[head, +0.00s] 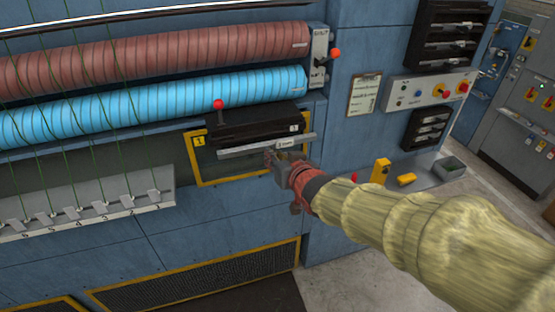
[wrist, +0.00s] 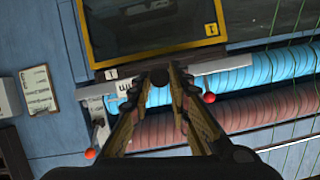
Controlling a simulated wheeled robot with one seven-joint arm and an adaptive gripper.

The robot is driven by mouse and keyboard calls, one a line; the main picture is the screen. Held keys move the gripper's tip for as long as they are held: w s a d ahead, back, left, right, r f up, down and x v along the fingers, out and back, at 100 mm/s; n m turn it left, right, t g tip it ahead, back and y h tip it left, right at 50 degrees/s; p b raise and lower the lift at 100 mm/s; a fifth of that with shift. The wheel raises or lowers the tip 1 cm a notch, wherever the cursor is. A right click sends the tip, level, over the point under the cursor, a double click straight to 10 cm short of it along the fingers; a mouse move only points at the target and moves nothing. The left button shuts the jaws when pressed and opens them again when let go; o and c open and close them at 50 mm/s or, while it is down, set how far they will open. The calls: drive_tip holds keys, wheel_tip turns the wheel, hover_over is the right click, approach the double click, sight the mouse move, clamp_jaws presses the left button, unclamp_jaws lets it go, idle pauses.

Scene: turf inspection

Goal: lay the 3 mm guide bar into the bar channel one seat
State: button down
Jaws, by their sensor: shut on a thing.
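The guide bar is a long pale grey strip with a white "3 mm" label (head: 285,144). My gripper (head: 279,158) is shut on it near its labelled part and holds it roughly level. In the wrist view the bar (wrist: 222,66) crosses in front of my gripper (wrist: 159,78), whose fingers stand on both sides of a dark round part. The dark channel block (head: 250,124), with a small white "1" plate at its right end, lies just behind and above the bar in the head view. I cannot tell whether bar and block touch; the channel's inside is hidden.
A yellow-framed opening (head: 193,160) marked 1 lies below the channel. A red-knobbed lever (head: 218,104) rises at the block, close to the blue roll (head: 150,103). Another red-knobbed lever (head: 335,53) is at upper right. A row of grey clips (head: 90,206) is at left.

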drive_tip(key=w+a, duration=0.2)
drive_tip(key=w, duration=0.5)
drive_tip(key=shift+w, duration=0.15)
drive_tip(key=shift+b, duration=0.45)
idle(1.1)
drive_tip(key=shift+w+a, duration=0.1)
drive_tip(key=shift+w, duration=0.1)
idle(0.3)
drive_tip(key=shift+w+a, duration=0.1)
drive_tip(key=shift+w, duration=0.25)
drive_tip(key=shift+w+a+p, duration=0.15)
drive_tip(key=shift+w+a, duration=0.1)
drive_tip(key=shift+w, duration=0.65)
drive_tip(key=shift+w+a+p, duration=0.15)
drive_tip(key=shift+w+a, duration=0.1)
drive_tip(key=shift+w, duration=0.65)
drive_tip(key=shift+f+b, duration=1)
drive_tip(key=shift+f, duration=0.1)
drive_tip(key=c, duration=1.6)
unclamp_jaws()
drive_tip(key=shift+f, duration=0.1)
drive_tip(key=v, duration=1.2)
drive_tip(key=shift+d, duration=0.1)
